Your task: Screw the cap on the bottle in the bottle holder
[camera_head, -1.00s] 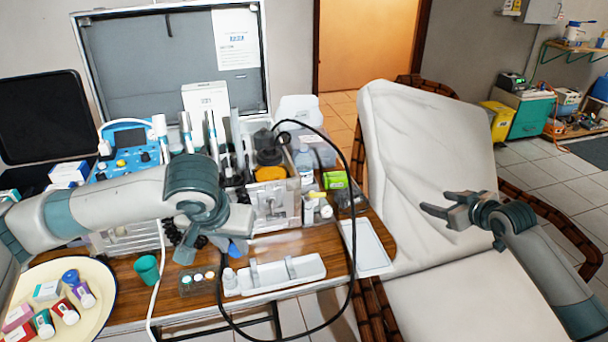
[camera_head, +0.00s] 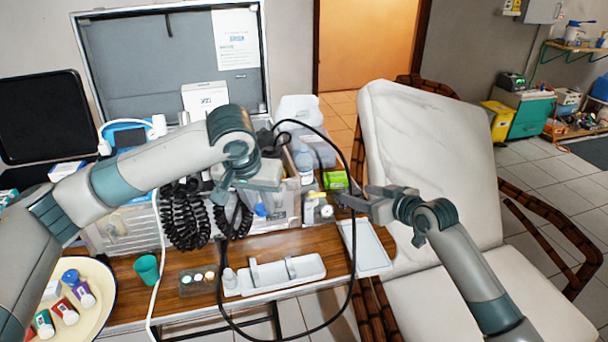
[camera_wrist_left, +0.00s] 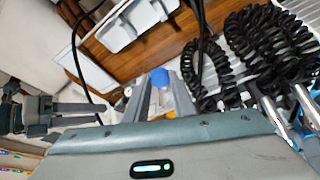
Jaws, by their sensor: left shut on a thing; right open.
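My left gripper (camera_head: 258,198) is shut on a small blue piece (camera_head: 260,210), apparently the cap, above the table in front of the open case. In the left wrist view the blue piece (camera_wrist_left: 160,77) shows between the fingertips. A small white bottle (camera_head: 229,278) stands at the left end of a white tray-like holder (camera_head: 300,279); I cannot tell whether this is the task's bottle holder. A clear bottle (camera_head: 305,165) stands by the case. My right gripper (camera_head: 350,196) is open and empty, right of the left one; it also shows in the left wrist view (camera_wrist_left: 100,114).
A dark rack with several small vials (camera_head: 198,281) and a green cup (camera_head: 147,268) stand left of the tray. A round plate (camera_head: 95,315) holds small boxes and bottles. Black coiled cords (camera_head: 185,215) and a looping black cable (camera_head: 352,240) hang nearby. An empty white tray (camera_head: 366,250) lies right.

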